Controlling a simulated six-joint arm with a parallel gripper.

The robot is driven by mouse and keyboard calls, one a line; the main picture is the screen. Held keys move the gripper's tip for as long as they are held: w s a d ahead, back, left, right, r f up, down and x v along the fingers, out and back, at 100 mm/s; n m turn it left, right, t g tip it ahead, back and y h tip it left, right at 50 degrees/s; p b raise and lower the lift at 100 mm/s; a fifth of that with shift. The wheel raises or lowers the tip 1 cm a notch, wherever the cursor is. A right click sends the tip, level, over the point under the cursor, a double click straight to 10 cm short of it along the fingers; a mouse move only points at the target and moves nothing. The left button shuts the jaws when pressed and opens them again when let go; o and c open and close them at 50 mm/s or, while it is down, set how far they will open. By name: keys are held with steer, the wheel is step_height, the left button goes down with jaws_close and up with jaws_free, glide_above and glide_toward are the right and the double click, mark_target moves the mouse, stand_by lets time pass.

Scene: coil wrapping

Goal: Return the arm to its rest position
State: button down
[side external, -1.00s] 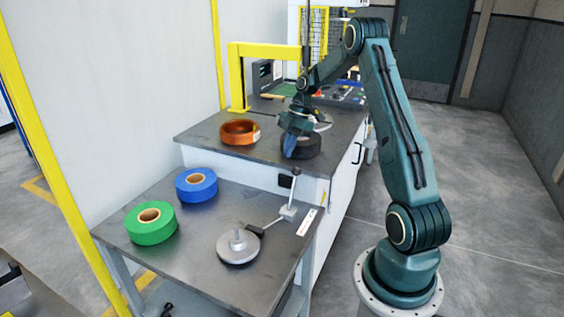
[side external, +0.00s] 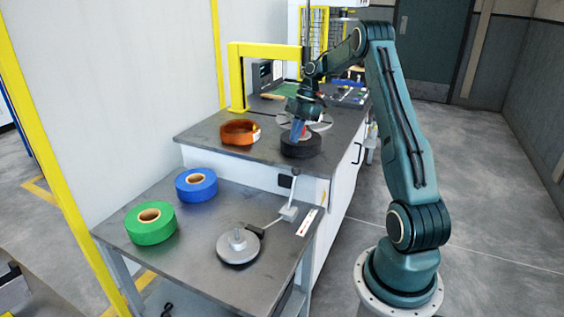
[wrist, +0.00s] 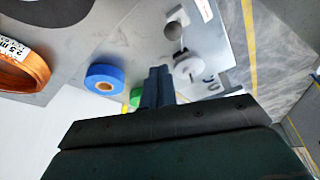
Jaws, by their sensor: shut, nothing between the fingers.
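My gripper (side external: 297,134) is shut and empty, just above or behind the black coil (side external: 302,148) on the rear bench; the exact gap is hard to tell. Its blue fingers point down and forward. In the wrist view the closed fingers (wrist: 158,84) stand in the middle with nothing between them. My arm arches over from the right, its forearm sloping down to the gripper.
An orange coil (side external: 238,133) lies left of the black one. The front table (side external: 190,238) holds a blue roll (side external: 196,185), a green roll (side external: 150,223) and a grey disc with a knob (side external: 239,246). A yellow frame (side external: 238,75) stands behind.

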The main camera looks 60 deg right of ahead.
steer(key=s+a+r+m+h, duration=0.1)
steer(key=a+r+m, duration=0.2)
steer(key=a+r, duration=0.6)
steer(key=a+r+m+h, duration=0.1)
steer(key=a+r+m, duration=0.3)
steer(key=a, duration=1)
steer(key=s+a+m+t+h, duration=0.1)
steer(key=s+a+m+t, duration=0.1)
steer(key=s+a, duration=0.4)
steer(key=s+a+m+t, duration=0.1)
steer(key=s+a+m, duration=0.2)
steer(key=s, duration=0.9)
steer(key=shift+a+r+m+t+h, duration=0.4)
steer(key=shift+a+r, duration=0.05)
steer(key=shift+a, duration=1.1)
